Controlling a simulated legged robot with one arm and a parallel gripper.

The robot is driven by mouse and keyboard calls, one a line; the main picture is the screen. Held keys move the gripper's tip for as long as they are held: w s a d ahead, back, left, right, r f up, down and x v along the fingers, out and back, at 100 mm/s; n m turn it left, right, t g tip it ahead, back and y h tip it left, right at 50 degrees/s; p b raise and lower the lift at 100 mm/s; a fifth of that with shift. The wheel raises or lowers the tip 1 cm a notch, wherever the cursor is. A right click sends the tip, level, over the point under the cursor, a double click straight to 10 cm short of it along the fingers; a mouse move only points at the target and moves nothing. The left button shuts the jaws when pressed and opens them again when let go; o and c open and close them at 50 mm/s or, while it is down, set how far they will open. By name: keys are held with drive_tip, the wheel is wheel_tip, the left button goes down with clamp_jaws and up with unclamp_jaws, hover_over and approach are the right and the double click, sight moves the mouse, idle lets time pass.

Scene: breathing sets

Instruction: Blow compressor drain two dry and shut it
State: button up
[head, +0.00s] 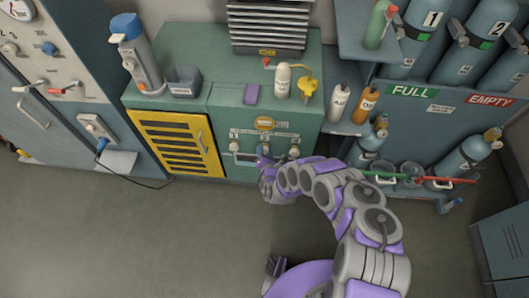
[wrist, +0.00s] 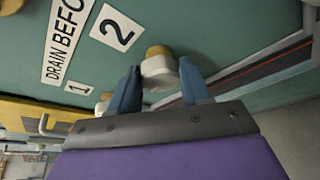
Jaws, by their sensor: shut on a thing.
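The compressor (head: 225,125) is a green cabinet with a row of small pale drain knobs under labels on its front. In the wrist view, a white knob with a tan base, drain two (wrist: 159,70), sits just below the label "2". My gripper (wrist: 158,80) has its two blue fingers on either side of this knob and is shut on it. In the head view my gripper (head: 265,165) is at the middle of the row and mostly hides this knob. Drain one (wrist: 103,105) shows beside it under the label "1". I cannot tell whether drain two is open.
A yellow louvred panel (head: 178,143) is left of the drains. The floor (head: 150,240) in front is clear.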

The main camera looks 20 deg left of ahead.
drive_tip(key=o, duration=1.1)
drive_tip(key=shift+c, duration=0.2)
drive_tip(key=shift+d, duration=0.1)
drive_tip(key=p+v, duration=0.4)
drive_tip(key=v, duration=1.3)
drive_tip(key=shift+s, duration=0.15)
